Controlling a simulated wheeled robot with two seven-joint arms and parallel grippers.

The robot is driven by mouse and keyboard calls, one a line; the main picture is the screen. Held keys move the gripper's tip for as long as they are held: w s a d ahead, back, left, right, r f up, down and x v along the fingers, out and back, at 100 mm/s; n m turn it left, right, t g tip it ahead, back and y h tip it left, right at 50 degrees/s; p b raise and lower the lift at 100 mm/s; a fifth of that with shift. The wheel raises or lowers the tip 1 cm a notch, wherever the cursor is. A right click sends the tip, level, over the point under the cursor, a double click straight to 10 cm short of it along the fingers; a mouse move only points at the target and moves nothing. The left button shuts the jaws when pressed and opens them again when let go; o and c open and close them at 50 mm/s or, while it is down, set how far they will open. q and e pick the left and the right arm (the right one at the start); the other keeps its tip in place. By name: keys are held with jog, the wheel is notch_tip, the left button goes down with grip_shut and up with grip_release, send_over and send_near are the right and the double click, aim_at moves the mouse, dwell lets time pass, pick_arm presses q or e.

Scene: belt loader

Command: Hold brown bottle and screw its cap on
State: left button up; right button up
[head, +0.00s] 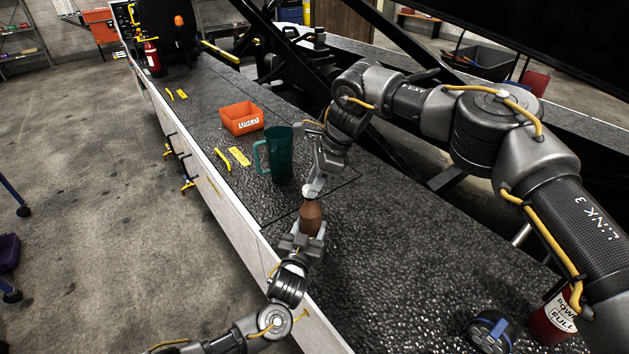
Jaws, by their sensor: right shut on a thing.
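The brown bottle (311,217) stands upright on the dark belt, near its left edge. My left gripper (304,235) is low at the bottle, with a finger on either side. I cannot tell whether those fingers press on it. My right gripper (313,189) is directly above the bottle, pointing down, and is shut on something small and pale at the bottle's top. This looks like the cap, but the fingers mostly hide it. I cannot tell whether it is seated on the neck.
A teal mug (280,155) stands close behind the grippers. An orange bin (241,118) and a yellow tag (239,156) lie farther back. A red can (552,318) and a dark blue round object (491,331) are at the front right. The belt between is clear.

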aim_at(306, 191)
jog(key=shift+f, duration=0.75)
jog(key=shift+f, duration=0.6)
